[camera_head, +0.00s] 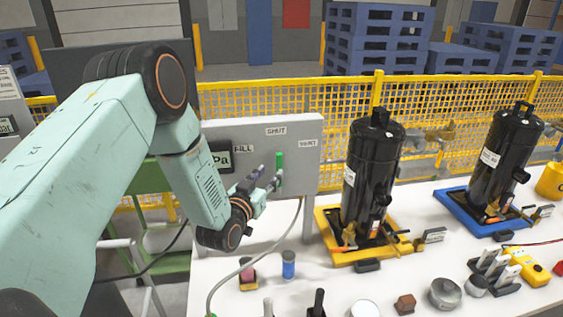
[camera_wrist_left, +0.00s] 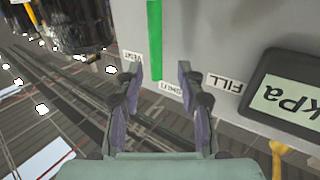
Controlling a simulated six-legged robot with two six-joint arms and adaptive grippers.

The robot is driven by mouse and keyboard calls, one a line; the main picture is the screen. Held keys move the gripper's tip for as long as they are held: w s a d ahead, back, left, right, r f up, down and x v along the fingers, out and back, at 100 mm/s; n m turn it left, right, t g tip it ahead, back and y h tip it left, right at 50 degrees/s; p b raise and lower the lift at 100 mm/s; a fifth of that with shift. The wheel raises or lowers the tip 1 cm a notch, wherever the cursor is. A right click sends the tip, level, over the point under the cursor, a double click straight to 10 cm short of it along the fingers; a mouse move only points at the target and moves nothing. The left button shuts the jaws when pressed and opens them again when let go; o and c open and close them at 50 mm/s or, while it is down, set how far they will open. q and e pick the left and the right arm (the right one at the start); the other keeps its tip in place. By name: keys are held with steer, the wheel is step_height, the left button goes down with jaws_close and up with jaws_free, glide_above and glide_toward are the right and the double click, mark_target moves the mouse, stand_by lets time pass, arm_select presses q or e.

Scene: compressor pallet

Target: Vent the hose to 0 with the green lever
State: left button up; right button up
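The green lever (camera_head: 279,163) stands upright on the front of a grey panel (camera_head: 312,165), its free end toward the SHUT label (camera_head: 276,131). The VENT label (camera_head: 307,143) is to its right and the FILL label (camera_head: 243,148) to its left. My left gripper (camera_head: 262,180) is at the panel, close to the lever. In the left wrist view the fingers are spread, and the lever (camera_wrist_left: 155,40) shows between the fingertips; I cannot tell whether they touch. The kPa display (camera_wrist_left: 290,100) shows no readable number. A grey hose (camera_head: 298,215) hangs from the panel. My right gripper is out of view.
Two black compressors (camera_head: 370,165) (camera_head: 497,155) stand on yellow and blue bases on the white table (camera_head: 320,275). A yellow mesh fence (camera_head: 245,100) runs behind.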

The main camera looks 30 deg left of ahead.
mark_target(279, 164)
arm_select(q)
steer(key=w, duration=0.6)
steer(key=shift+w+r+p, duration=0.1)
steer(key=shift+w+p, duration=0.1)
steer(key=shift+p, duration=0.1)
steer(key=shift+w+a, duration=0.1)
steer(key=shift+s+r, duration=0.25)
steer(key=shift+d+r, duration=0.15)
steer(key=shift+d, duration=0.25)
steer(key=shift+c, duration=0.3)
steer(key=shift+w+a+f, duration=0.3)
steer(key=shift+f, duration=0.05)
steer(key=c, duration=0.4)
steer(key=shift+s, duration=0.1)
jaws_close()
steer(key=shift+d+r, duration=0.1)
steer(key=shift+r, duration=0.05)
